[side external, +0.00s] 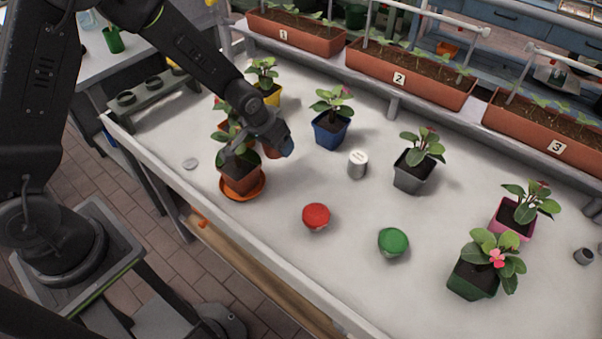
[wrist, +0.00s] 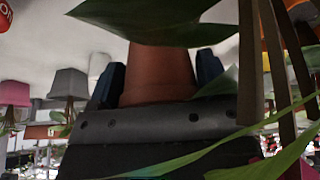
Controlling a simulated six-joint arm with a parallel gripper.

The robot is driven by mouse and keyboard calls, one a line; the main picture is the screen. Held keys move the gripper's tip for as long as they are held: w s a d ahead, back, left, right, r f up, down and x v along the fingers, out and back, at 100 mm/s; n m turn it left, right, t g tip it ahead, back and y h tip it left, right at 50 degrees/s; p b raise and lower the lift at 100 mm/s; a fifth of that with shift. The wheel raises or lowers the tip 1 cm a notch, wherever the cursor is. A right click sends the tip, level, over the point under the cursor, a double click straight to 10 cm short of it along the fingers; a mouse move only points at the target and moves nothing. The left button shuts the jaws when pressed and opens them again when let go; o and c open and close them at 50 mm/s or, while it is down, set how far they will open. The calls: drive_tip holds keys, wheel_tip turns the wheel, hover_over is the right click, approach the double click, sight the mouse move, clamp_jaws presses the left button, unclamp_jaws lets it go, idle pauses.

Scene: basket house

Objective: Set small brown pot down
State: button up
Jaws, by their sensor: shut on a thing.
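My gripper (side external: 284,146) is shut on a small brown pot (wrist: 160,72), which stands between its dark blue fingertips in the wrist view. In the side view, only a bit of the brown pot (side external: 271,152) shows beside the fingers, above the white table. Whether its base touches the table cannot be told. A larger terracotta pot (side external: 236,182) with a leafy plant stands on an orange saucer (side external: 249,192), just left of and in front of my gripper. Leaves cross the wrist view and partly hide the gripper.
A blue pot (side external: 330,134) stands close right of my gripper, and a yellow pot (side external: 272,97) stands behind. A white-topped can (side external: 357,164), grey pot (side external: 412,178), red-topped item (side external: 316,216) and green-topped item (side external: 393,242) are farther right. The white table (side external: 290,190) is clear between them.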

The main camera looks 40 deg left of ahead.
drive_tip(key=d+f, duration=0.1)
drive_tip(key=d, duration=0.1)
drive_tip(key=w+d+f, duration=0.1)
drive_tip(key=d, duration=0.1)
drive_tip(key=d+f, duration=0.2)
drive_tip(key=shift+w+d, duration=0.3)
drive_tip(key=shift+w, duration=0.05)
drive_tip(key=shift+f, duration=2.1)
drive_tip(key=shift+f, duration=0.15)
drive_tip(key=o, duration=0.9)
drive_tip(key=v, duration=1.2)
drive_tip(key=shift+r, duration=0.3)
